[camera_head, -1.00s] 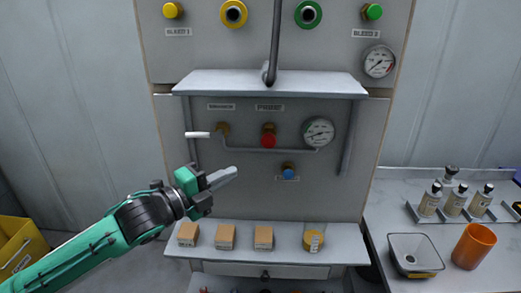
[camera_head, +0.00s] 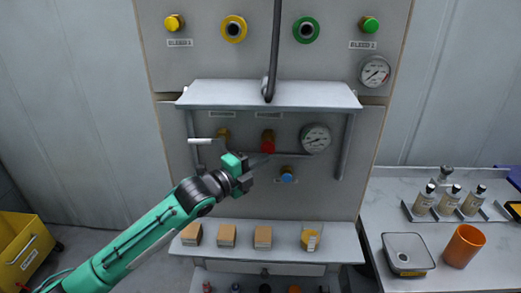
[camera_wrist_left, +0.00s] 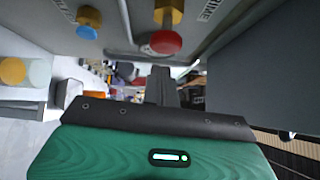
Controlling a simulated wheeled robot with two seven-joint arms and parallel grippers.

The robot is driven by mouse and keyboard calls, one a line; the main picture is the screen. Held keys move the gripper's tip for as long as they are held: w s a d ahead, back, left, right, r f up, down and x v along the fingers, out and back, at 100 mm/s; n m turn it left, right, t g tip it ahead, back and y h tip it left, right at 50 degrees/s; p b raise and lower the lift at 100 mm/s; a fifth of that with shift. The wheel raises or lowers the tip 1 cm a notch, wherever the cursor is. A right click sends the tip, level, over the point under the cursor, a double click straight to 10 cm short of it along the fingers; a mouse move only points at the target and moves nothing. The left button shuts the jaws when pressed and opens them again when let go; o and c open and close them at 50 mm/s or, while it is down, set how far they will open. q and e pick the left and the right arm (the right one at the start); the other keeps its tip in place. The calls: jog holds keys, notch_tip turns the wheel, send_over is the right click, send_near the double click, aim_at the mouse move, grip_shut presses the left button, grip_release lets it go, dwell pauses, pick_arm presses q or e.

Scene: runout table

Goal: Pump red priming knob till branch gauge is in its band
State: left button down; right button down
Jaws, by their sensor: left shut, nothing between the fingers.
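The red priming knob (camera_head: 268,147) sits on a brass stem in the panel below the shelf; it also shows in the left wrist view (camera_wrist_left: 160,43). A round white gauge (camera_head: 316,138) is just right of it; its needle and band are too small to read. My left gripper (camera_head: 262,162) is shut and empty, just below and left of the red knob in the head view. In the left wrist view, its dark fingers (camera_wrist_left: 161,85) are below the knob, with a visible gap. My right gripper is not in view.
A white lever (camera_head: 207,141) by a brass valve is left of the knob, and a blue knob (camera_head: 287,174) is below right. The shelf (camera_head: 220,95) overhangs them.

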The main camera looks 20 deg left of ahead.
aim_at(268, 148)
pick_arm(q)
jog(key=shift+w+a+p, duration=0.3)
jog(key=shift+w, duration=0.6)
jog(key=shift+w, duration=0.1)
jog(key=shift+w+a+r+b, duration=0.1)
jog(key=shift+w+a+b, duration=0.15)
jog(key=shift+w, duration=0.4)
jog(key=shift+w+a+r+b, duration=0.1)
jog(key=shift+w+a+b, duration=0.1)
jog(key=shift+w, duration=0.4)
